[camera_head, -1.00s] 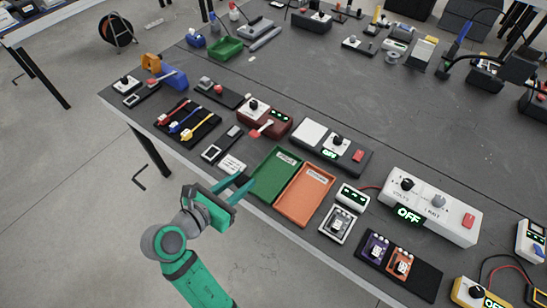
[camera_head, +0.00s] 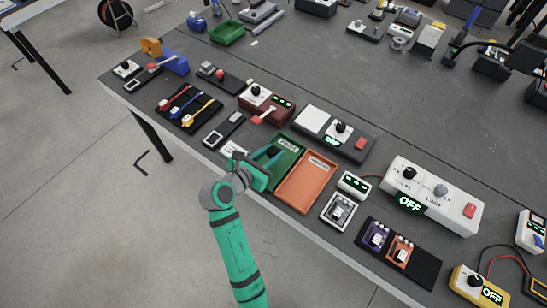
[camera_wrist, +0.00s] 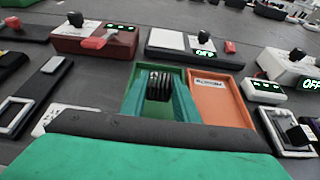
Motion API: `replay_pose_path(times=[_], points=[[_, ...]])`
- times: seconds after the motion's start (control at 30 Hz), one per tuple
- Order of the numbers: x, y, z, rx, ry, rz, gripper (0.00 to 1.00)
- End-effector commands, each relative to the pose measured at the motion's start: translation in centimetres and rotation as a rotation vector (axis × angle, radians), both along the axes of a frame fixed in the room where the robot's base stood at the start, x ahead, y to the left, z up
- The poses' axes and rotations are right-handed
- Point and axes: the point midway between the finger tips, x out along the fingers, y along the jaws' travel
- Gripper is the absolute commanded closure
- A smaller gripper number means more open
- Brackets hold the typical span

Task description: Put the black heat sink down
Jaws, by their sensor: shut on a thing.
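The black heat sink (camera_wrist: 159,86) shows in the wrist view as a dark finned block between the two teal fingers of my gripper (camera_wrist: 160,98). My gripper is shut on it, over the green tray (camera_wrist: 138,104). In the head view my gripper (camera_head: 266,154) reaches over the left part of the green tray (camera_head: 297,143). The heat sink is hard to make out there, hidden by the fingers. I cannot tell whether it touches the tray floor.
An orange tray (camera_head: 301,190) adjoins the green one on the right. A dark red device (camera_head: 267,101) and a dark box with a white plate (camera_head: 333,133) stand behind the trays. A small framed board (camera_head: 338,211) lies right of the orange tray. The table's front edge runs below.

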Motion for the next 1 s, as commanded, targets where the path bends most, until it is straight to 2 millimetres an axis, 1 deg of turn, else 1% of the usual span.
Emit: replay_pose_path(times=[0.17,0.3,0.4,0.77,0.8,0.83,0.87,1.0], points=[[0.6,-0.6,-1.1,0.001,0.002,-0.001,0.94],[0.6,-0.5,-3.2,0.000,0.004,0.001,0.94],[0.6,-0.5,-4.1,0.001,0.002,0.001,0.94],[0.7,-0.5,-4.4,0.001,0.001,0.001,0.94],[0.7,-0.5,-4.3,0.001,0.001,0.001,0.66],[0.7,-0.5,-4.3,0.001,-0.001,0.001,0.58],[0.7,-0.5,-4.3,0.001,-0.001,0.001,0.54],[0.7,-0.5,-4.3,0.001,-0.001,0.001,0.54]])
